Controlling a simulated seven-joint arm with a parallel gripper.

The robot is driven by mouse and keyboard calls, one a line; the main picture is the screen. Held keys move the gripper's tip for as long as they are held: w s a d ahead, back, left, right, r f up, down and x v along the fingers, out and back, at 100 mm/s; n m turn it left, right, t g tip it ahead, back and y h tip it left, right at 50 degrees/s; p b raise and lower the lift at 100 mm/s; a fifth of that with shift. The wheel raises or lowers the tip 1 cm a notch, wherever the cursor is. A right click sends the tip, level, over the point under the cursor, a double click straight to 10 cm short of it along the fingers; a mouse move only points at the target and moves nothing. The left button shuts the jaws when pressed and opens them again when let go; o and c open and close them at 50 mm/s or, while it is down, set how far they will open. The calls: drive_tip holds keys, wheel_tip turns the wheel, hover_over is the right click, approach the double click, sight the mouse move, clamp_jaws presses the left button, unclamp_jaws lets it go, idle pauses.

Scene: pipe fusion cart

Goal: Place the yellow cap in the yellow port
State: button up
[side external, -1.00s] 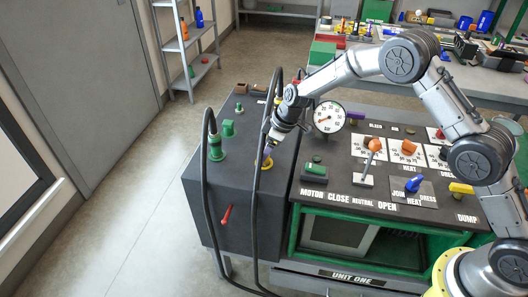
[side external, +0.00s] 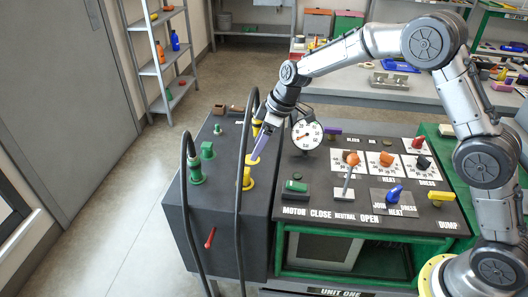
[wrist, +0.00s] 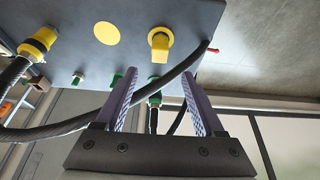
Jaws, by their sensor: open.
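The yellow cap (side external: 247,176) stands on the near part of the dark cabinet top, with a round base and a raised grip. It also shows in the wrist view (wrist: 160,42), upright and apart from my fingers. A flat yellow disc, seemingly the yellow port (wrist: 106,33), lies beside it; in the side view it is partly hidden behind my gripper. My gripper (side external: 258,150) has purple fingers, open and empty, above the cabinet near the disc. In the wrist view, the space between the fingertips (wrist: 158,82) holds nothing.
A yellow hose plug (wrist: 36,45) stands on the far side of the disc. A black hose (wrist: 70,128) crosses close to my fingers. A green hose plug (side external: 196,168) and green cap (side external: 207,150) stand to the left. A gauge (side external: 306,135) stands to the right.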

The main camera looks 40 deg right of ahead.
drive_tip(key=shift+s+d+r, duration=0.1)
drive_tip(key=shift+r, duration=0.1)
drive_tip(key=s+d+r+m+t+h, duration=0.1)
drive_tip(key=s+d+r+m, duration=0.15)
drive_tip(key=s+r, duration=0.55)
drive_tip(key=s+d+r+m, duration=0.25)
drive_tip(key=s+r, duration=0.35)
drive_tip(key=s, duration=0.4)
drive_tip(key=s+d+m+h, duration=0.1)
drive_tip(key=s+d+m, duration=0.1)
drive_tip(key=s, duration=0.8)
drive_tip(key=s+d+f+m+t+h, duration=0.1)
drive_tip(key=s+d+m, duration=0.1)
drive_tip(key=s, duration=0.8)
drive_tip(key=shift+s+d, duration=0.15)
drive_tip(key=shift+d, duration=0.75)
